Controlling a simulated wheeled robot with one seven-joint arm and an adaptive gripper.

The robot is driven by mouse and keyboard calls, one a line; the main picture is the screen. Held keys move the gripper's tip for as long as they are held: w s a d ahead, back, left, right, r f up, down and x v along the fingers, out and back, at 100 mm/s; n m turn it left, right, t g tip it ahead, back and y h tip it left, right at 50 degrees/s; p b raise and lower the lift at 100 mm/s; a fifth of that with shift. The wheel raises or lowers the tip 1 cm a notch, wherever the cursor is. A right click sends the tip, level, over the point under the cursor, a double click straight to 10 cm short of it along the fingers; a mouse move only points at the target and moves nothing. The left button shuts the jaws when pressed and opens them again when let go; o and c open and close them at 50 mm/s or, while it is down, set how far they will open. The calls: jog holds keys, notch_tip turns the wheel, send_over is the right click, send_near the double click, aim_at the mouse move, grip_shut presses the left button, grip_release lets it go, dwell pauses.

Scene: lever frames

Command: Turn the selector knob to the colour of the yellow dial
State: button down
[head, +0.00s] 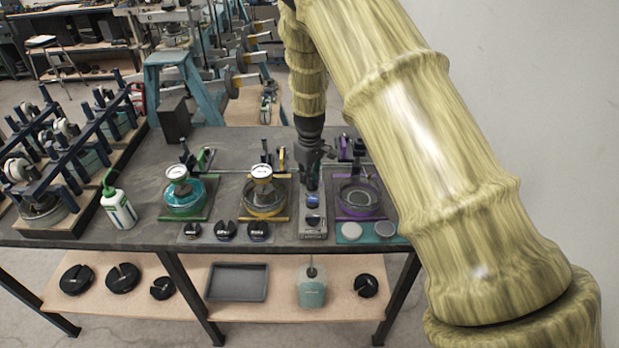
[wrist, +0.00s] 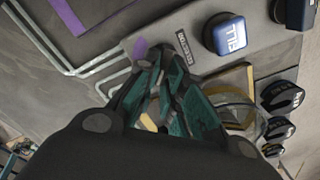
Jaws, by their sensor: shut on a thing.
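My gripper (head: 311,180) points down over the back end of a narrow grey panel (head: 313,228). In the wrist view its dark and teal fingers (wrist: 168,92) are closed on the selector knob, which they mostly hide. A purple colour mark (wrist: 140,48) shows beside the fingers, near a small label (wrist: 184,46). A small tan patch (wrist: 150,122) shows between the fingers. I cannot tell which colour the knob points to. The yellow dial (head: 262,171) has a white face and stands on the yellow-edged station (head: 265,216), left of the panel.
A blue-topped knob (wrist: 225,34) sits on the same panel, close to my gripper. A green-edged station (head: 185,212) is at left and a purple-edged one (head: 358,213) at right. Several black slotted weights (head: 226,230) lie in front. A white bottle (head: 118,208) stands further left.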

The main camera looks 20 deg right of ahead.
jog(key=m, duration=0.3)
jog(key=m+b, duration=0.1)
jog(key=shift+w+d, duration=0.1)
jog(key=shift+d, duration=0.15)
jog(key=m, duration=0.5)
jog(key=shift+d+r, duration=0.1)
jog(key=shift+d, duration=0.15)
jog(key=shift+m, duration=0.3)
jog(key=c, duration=1.5)
grip_release()
notch_tip(320, 180, up, 12)
jog(key=shift+f, duration=0.1)
